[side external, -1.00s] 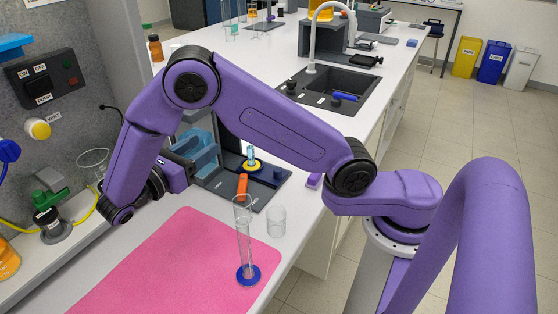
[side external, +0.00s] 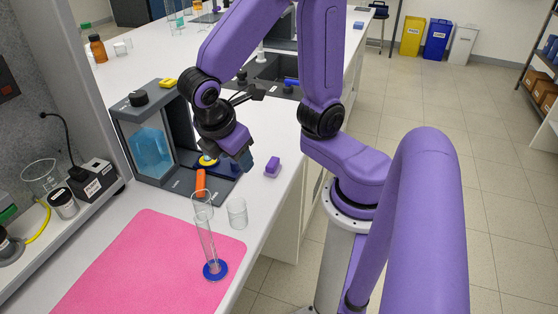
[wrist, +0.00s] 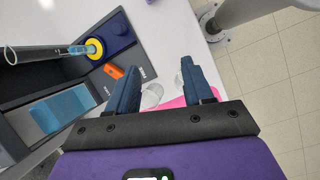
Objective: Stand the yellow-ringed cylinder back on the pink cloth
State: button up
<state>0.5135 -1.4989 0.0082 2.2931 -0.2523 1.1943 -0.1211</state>
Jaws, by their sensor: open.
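The yellow-ringed cylinder (side external: 207,161) is largely hidden behind my gripper in the side view. In the wrist view, the clear cylinder (wrist: 48,50) stands by its yellow ring on the dark rig, with light blue liquid near its base. My gripper (side external: 243,162) is near the rig's right side, just right of the cylinder in the side view. Its jaws (wrist: 158,80) are apart with nothing between them; the cylinder is outside them, to the left. The pink cloth (side external: 120,265) lies on the bench in front; a strip (wrist: 173,103) shows between the fingers.
A tall clear cylinder with a blue ring (side external: 214,271) stands on the cloth's right part. A small glass beaker (side external: 237,213) stands at the cloth's right edge. An orange part (side external: 200,180) is on the rig; a purple block (side external: 272,165) lies right of my gripper.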

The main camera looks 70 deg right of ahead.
jog(key=s+y, duration=0.1)
jog(key=s, duration=0.2)
jog(key=s+m+y, duration=0.1)
jog(key=s+y, duration=0.1)
jog(key=s, duration=0.1)
jog(key=s+y, duration=0.2)
jog(key=s, duration=0.1)
jog(key=shift+s+d+r+m, duration=0.1)
jog(key=shift+s+d+m, duration=0.05)
jog(key=shift+d+m, duration=0.2)
jog(key=w+a+f+n+h, duration=0.2)
jog(key=w+a+n+h, duration=0.1)
jog(key=w+h, duration=0.8)
jog(key=w+a+f+n+h, duration=0.15)
jog(key=w+a+h, duration=0.4)
jog(key=w, duration=0.95)
jog(key=shift+n+g+h, duration=0.3)
jog(key=shift+g+h, duration=0.1)
jog(key=shift+h, duration=0.45)
jog(key=shift+s+d+r, duration=0.1)
jog(key=shift+s+d, duration=0.1)
jog(key=shift+d, duration=3)
jog(key=shift+s+d+r, duration=0.1)
jog(key=shift+s+d, duration=0.15)
jog(key=shift+d, duration=2.9)
jog(key=shift+s+d+r, duration=0.1)
jog(key=shift+s+d, duration=0.1)
jog(key=shift+d, duration=3)
grip_shut()
